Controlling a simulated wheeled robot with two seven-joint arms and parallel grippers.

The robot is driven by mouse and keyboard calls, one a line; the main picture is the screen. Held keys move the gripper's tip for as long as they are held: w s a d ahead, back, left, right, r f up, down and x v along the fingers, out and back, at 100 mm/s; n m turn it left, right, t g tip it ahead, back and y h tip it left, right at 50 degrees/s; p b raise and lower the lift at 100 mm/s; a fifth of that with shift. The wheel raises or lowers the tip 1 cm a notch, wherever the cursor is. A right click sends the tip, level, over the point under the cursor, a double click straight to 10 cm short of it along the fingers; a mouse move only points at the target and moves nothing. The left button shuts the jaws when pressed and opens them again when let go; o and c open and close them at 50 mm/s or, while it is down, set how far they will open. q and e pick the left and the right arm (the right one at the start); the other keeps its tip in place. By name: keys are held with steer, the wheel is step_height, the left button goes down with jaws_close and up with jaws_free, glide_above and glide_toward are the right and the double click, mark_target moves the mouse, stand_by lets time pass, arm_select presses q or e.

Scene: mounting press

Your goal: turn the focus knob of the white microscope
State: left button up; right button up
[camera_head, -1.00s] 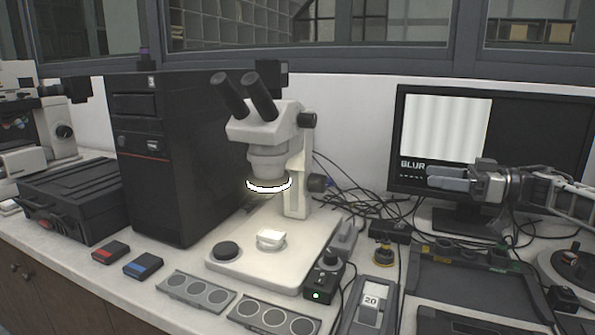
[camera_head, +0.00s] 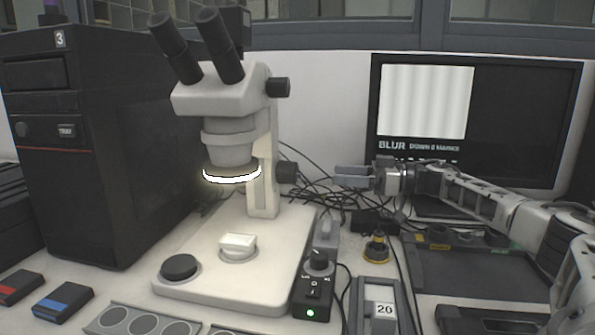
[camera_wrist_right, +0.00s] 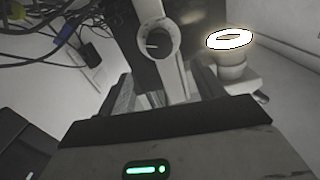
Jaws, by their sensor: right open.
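The white microscope (camera_head: 232,115) stands left of the middle in the head view, its ring light glowing. Its dark focus knob (camera_head: 287,171) sticks out on the right side of the column. In the right wrist view the round knob (camera_wrist_right: 158,42) with a white mark lies ahead, between the line of the two fingers. My right gripper (camera_head: 352,177) is open and empty, to the right of the knob and apart from it. It points left toward the knob. In the wrist view its open fingers (camera_wrist_right: 163,88) show at both sides. My left gripper is not in view.
A monitor (camera_head: 510,120) behind my right arm shows a striped picture and "BLUR", with a line of small text reading DOWN and MARKS. Loose cables (camera_head: 325,195) lie behind the gripper. A black computer tower (camera_head: 105,180) stands left. A control box (camera_head: 312,295) stands by the microscope base.

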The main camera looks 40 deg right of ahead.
mark_target(297, 172)
steer(key=x, duration=1)
steer(key=shift+w+a+p, duration=0.25)
steer(key=shift+w+p, duration=0.05)
steer(key=shift+p, duration=0.1)
steer(key=c, duration=1)
